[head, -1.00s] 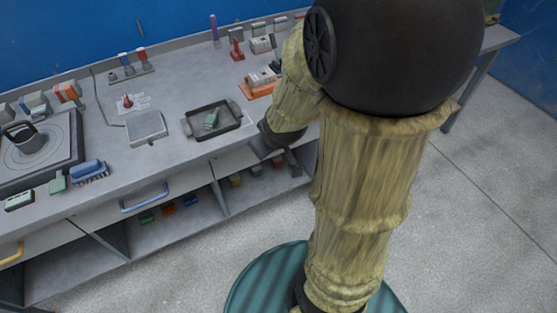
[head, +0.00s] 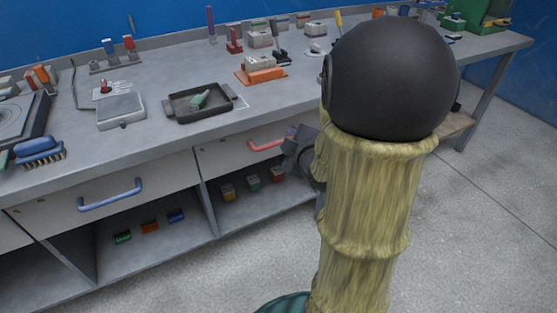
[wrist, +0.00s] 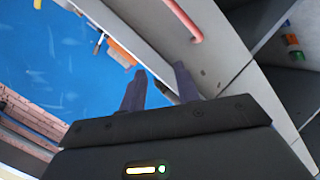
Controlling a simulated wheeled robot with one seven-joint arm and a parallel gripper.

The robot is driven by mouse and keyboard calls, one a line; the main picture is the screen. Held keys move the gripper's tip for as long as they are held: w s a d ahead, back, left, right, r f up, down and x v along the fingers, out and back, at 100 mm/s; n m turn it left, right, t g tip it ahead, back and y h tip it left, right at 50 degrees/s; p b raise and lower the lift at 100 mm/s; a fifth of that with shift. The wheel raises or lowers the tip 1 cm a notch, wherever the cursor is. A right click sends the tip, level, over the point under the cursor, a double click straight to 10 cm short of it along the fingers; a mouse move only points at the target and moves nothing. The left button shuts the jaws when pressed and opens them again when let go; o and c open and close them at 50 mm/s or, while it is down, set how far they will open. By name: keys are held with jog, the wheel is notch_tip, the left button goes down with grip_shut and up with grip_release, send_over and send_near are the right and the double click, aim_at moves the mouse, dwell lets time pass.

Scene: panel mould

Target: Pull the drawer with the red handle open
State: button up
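The red handle (head: 266,145) is a bar on a pale drawer front (head: 228,158) under the bench top. This drawer looks shut, in line with the bench front. My gripper (head: 291,137) is just right of the handle in the head view, partly hidden by my arm. In the wrist view the red handle (wrist: 184,20) lies beyond the fingertips, up and to the right. My gripper (wrist: 159,72) has its two fingers apart with nothing between them. The handle is not between the fingers, and a gap shows.
A drawer with a blue handle (head: 110,194) is to the left. Open shelves below hold small coloured blocks (head: 150,227). On the bench top (head: 160,140) are a dark tray (head: 181,116), a scale (head: 121,112) and a blue brush (head: 39,149). The floor in front is clear.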

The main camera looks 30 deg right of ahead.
aim_at(278, 143)
jog(key=s+d+f+n+t+y+b, duration=0.1)
jog(key=d+f+n+t+b, duration=0.1)
jog(key=f+b, duration=0.6)
jog(key=s+d+f+n+t+y+b, duration=0.1)
jog(key=f+n+t+b, duration=0.3)
jog(key=b, duration=1)
notch_tip(278, 143, down, 4)
jog(key=shift+s+d+r+n+t+b, duration=0.1)
jog(key=shift+s+d+n+t+b, duration=0.2)
jog(key=shift+s+d+n, duration=0.5)
jog(key=shift+w+a, duration=0.25)
jog(key=shift+w, duration=0.05)
jog(key=w+r, duration=0.1)
jog(key=w, duration=0.4)
jog(key=w+r, duration=0.1)
jog(key=w, duration=0.5)
jog(key=w+r, duration=0.1)
jog(key=w, duration=0.5)
jog(key=shift+a+r+b, duration=0.2)
jog(key=shift+a+b, duration=0.15)
grip_shut()
